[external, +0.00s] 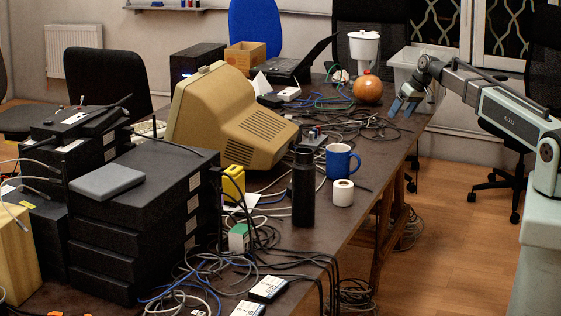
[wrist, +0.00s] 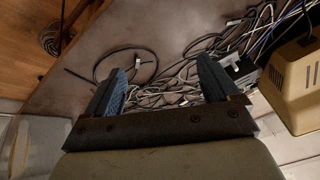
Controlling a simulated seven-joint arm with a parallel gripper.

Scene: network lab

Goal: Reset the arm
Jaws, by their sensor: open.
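My gripper (external: 404,106) is at the far right edge of the table, with its fingers pointing down. In the wrist view my gripper (wrist: 160,85) shows two blue fingers spread well apart with nothing between them. Cables (wrist: 185,80) lie on the tabletop beyond the fingertips. My arm reaches in from the right of the external view, stretched out over the floor towards the table.
An orange round object (external: 368,90) and a white bin (external: 410,68) are near my gripper. Open floor (external: 455,240) lies right.

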